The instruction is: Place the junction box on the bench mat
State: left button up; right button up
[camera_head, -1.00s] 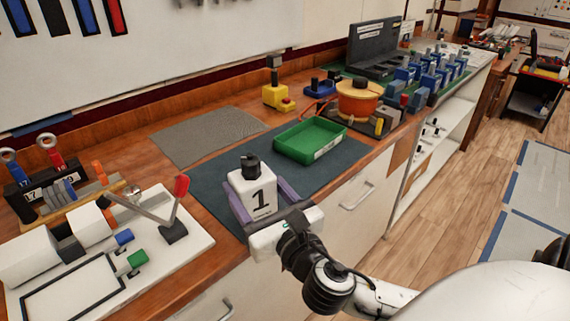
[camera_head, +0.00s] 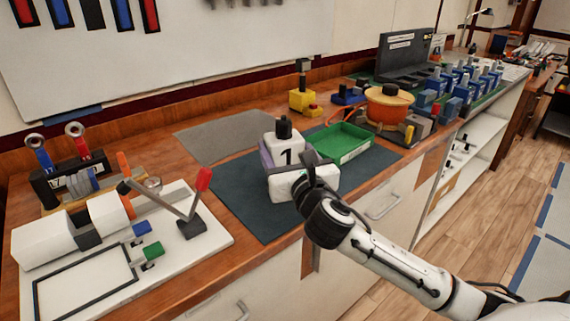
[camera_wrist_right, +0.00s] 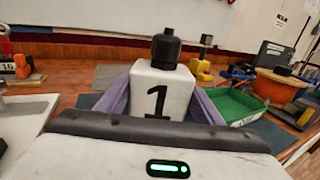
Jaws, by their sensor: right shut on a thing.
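The junction box (camera_head: 288,154) is white with a black "1" and a black knob on top. It also shows upright in the right wrist view (camera_wrist_right: 160,92). My right gripper (camera_head: 284,162) is shut on it, with a purple finger on each side. The dark teal bench mat (camera_head: 243,205) lies under and around the box in the head view. The box's base is hidden by the gripper, so I cannot tell if it touches the mat. My left gripper is not in view.
A green tray (camera_head: 342,152) stands on the mat just right of the box. A grey mat (camera_head: 220,138) lies behind. A white panel with a red-tipped lever (camera_head: 203,180) is at left. An orange pot-like object (camera_head: 388,108) is at right. The front left of the teal mat is clear.

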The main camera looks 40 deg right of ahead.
aim_at(284, 161)
jog(key=shift+f+b, duration=0.4)
jog(key=shift+f, duration=1.3)
jog(key=o, duration=1.4)
jog(key=shift+s, duration=0.15)
jog(key=v, duration=1.1)
jog(key=shift+s+a+r, duration=0.15)
jog(key=shift+s, duration=0.2)
